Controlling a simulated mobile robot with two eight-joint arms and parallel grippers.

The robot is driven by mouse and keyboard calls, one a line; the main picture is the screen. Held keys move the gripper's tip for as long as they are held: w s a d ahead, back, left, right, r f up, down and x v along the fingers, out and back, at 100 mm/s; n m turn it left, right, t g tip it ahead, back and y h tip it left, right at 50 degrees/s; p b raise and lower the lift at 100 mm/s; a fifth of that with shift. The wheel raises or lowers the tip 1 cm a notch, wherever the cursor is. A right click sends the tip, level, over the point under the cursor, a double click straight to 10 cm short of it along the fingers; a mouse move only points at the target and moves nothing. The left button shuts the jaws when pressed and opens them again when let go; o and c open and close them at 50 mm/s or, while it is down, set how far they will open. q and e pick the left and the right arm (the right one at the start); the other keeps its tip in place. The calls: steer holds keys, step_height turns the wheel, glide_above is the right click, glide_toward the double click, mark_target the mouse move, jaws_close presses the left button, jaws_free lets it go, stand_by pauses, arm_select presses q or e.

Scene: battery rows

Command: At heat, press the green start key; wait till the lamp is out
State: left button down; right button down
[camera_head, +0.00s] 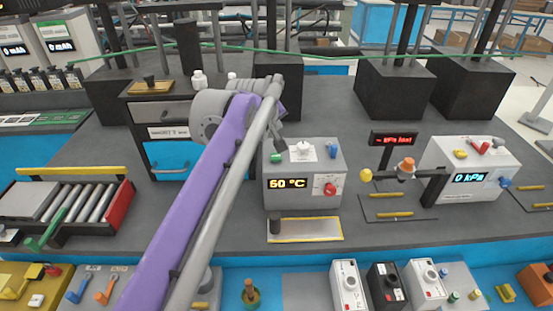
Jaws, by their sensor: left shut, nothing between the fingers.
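The heat box (290,195) is a grey box with a yellow display that seems to read 60 °C, standing right of centre on the dark bench. A green key (276,158) sits at the left of its top. A white knob-like part (303,149) and a blue part (333,151) are also on top, and a red knob (330,188) is on its front. I cannot tell which part is the lamp or whether it is lit. My left gripper (281,145) is shut and empty, pointing down just above the green key; I cannot tell whether they touch. My right gripper is out of view.
A second box (470,168) showing 0 kPa stands at the right, with a small red-lit sign (394,139) beside it. A yellow-edged plate (305,229) lies before the heat box. A roller tray (85,203) is at the left. Dark blocks stand behind.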

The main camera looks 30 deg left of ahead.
arm_select(q)
steer(key=b, duration=0.4)
glide_above(276, 159)
step_height(276, 159, down, 5)
steer(key=shift+f, duration=0.2)
steer(key=shift+f+b, duration=0.35)
steer(key=shift+f, duration=0.5)
steer(key=shift+f, duration=0.15)
stand_by(0.8)
steer(key=shift+f, duration=0.25)
steer(key=shift+f, duration=0.4)
stand_by(0.6)
steer(key=shift+r, duration=0.1)
steer(key=shift+r+p, duration=0.65)
steer(key=shift+r, duration=0.1)
